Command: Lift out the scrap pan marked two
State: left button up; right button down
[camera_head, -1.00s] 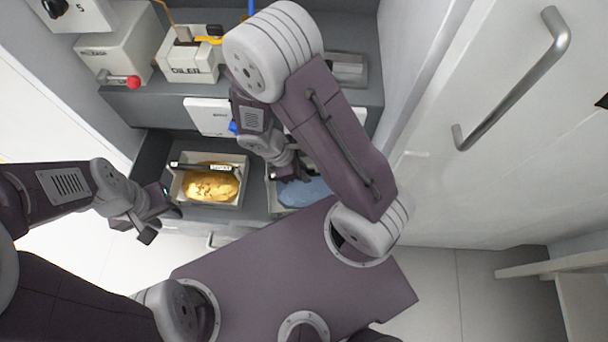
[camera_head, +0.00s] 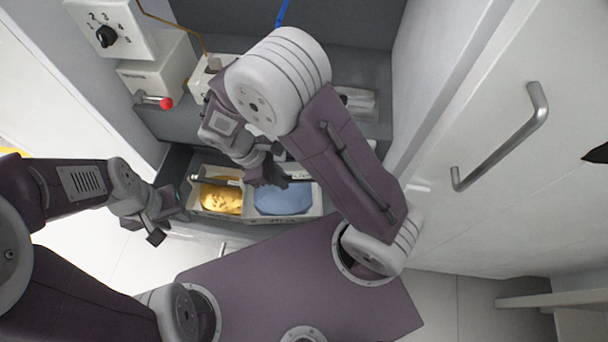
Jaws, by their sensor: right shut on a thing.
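The pan with blue contents (camera_head: 313,207) is at the right of the drawer area. Marks on its front are too small to read, so I cannot confirm the number. My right gripper (camera_head: 266,179) is shut on it at its back edge; the arm hides part of the grip. The pan overlaps the right side of the pan with yellow contents (camera_head: 215,214) and appears raised above it. The yellow pan has a dark bar handle with a label across its back. My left gripper (camera_head: 146,230) is open and empty, left of the yellow pan.
The open drawer (camera_head: 172,166) holds the pans beneath a grey counter. A white box with a red-knobbed lever (camera_head: 165,103) and a dial panel (camera_head: 107,36) stand at the back left. A white door with a metal handle (camera_head: 505,140) is at the right.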

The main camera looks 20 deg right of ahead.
jog(key=w+a, duration=0.1)
jog(key=a, duration=0.1)
jog(key=w+a, duration=0.1)
jog(key=a, duration=0.2)
jog(key=w+a, duration=0.1)
jog(key=a, duration=0.2)
jog(key=shift+a+p, duration=0.2)
jog(key=shift+p, duration=0.15)
